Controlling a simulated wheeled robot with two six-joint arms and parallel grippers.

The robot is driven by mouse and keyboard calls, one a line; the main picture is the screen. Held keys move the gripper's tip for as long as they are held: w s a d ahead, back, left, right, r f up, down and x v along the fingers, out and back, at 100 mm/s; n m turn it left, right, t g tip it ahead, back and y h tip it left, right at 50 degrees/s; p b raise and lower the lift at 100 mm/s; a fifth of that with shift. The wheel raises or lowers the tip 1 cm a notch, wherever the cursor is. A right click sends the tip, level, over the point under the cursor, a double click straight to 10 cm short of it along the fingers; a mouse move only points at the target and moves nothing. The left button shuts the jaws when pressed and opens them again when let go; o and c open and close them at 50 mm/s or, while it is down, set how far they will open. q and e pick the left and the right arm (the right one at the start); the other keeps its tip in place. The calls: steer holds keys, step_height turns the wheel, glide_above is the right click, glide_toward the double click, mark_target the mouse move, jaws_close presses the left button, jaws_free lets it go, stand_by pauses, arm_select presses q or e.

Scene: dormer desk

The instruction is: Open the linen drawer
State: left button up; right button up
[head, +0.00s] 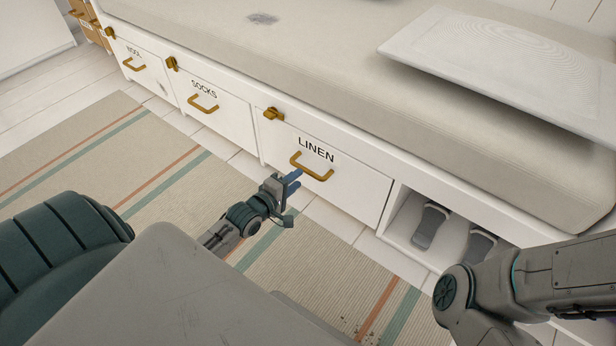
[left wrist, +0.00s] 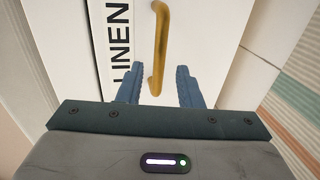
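The linen drawer (head: 335,190) is a white front under the bench, labelled LINEN, and it looks closed. Its brass handle (head: 311,170) sits below the label. In the left wrist view the handle (left wrist: 159,45) runs upright in the picture, its near end between the blue fingers. My left gripper (head: 292,183) is just in front of the handle, near its left end. Its fingers (left wrist: 160,86) are apart, one on each side of the handle, with gaps showing. My right arm (head: 500,290) shows at the lower right, but its gripper is out of view.
The socks drawer (head: 208,106) and a third labelled drawer (head: 137,66) are to the left. A brass catch (head: 273,113) sits above the linen drawer. An open cubby with shoes (head: 433,226) is to the right. A striped rug (head: 170,165) covers the floor in front.

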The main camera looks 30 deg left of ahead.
mark_target(307, 170)
arm_select(q)
steer(key=shift+b+x, duration=2.05)
steer(key=shift+x, duration=1.05)
jaws_close()
